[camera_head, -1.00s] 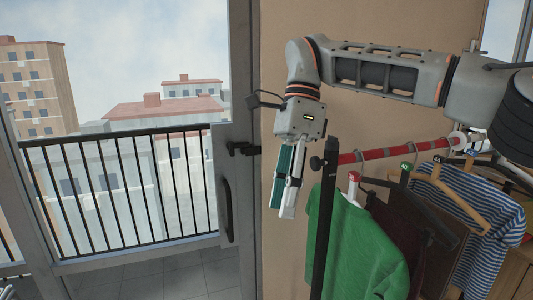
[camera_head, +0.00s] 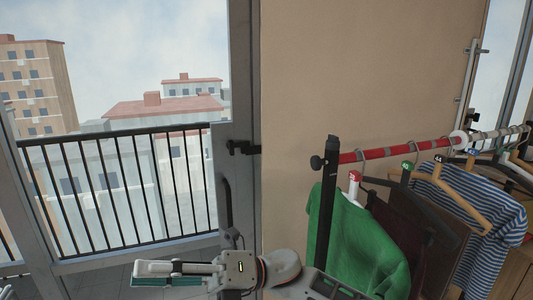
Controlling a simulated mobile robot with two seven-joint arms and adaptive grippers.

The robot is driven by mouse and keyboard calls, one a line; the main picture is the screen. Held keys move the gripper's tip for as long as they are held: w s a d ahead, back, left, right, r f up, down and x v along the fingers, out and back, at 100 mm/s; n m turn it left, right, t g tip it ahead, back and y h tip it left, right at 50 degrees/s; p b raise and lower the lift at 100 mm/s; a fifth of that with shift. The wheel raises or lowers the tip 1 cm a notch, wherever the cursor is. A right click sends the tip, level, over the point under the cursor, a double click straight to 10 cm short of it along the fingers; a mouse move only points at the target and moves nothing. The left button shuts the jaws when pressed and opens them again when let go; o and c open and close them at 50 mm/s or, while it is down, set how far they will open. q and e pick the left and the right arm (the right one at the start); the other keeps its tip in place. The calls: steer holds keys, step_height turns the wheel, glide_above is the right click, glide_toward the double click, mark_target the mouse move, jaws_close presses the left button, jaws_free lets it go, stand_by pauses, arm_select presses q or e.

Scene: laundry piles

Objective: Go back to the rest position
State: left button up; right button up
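My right gripper (camera_head: 150,272) is low in the head view, left of the clothes rack. It points left, with a pale finger and a teal strip along it. Nothing shows held in it. I see it from the side, so the gap between its fingers cannot be judged. My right arm comes up from the bottom edge and bends left at the wrist. My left gripper is not in view.
A clothes rack with a red rail (camera_head: 375,152) stands at right. It carries a green garment (camera_head: 355,245), a dark one (camera_head: 408,235) and a striped shirt (camera_head: 490,225). A glass door with a handle (camera_head: 227,200) and a balcony railing (camera_head: 110,190) are at left.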

steer(key=w+d+f+m+t+h, duration=0.4)
steer(key=w+d+f+m+t, duration=0.2)
steer(key=d+f+m+t, duration=0.75)
steer(key=w+d+f+m+t+h, duration=0.6)
steer(key=m+t, duration=0.5)
steer(key=m, duration=0.7)
steer(key=s+d+f+m+g+h, duration=0.2)
steer(key=s+d+f, duration=0.4)
steer(key=f, duration=0.3)
steer(key=s+d+f+m+g+h, duration=0.2)
steer(key=s+d+f+m, duration=0.3)
steer(key=f, duration=0.5)
steer(key=s+d+f+m+g+h, duration=0.2)
steer(key=s+d+f+m+h, duration=0.2)
steer(key=s+d+f, duration=0.5)
steer(key=shift+s+d+f, duration=0.15)
steer(key=shift+d+f, duration=0.15)
steer(key=shift+d, duration=0.5)
steer(key=shift+m, duration=0.25)
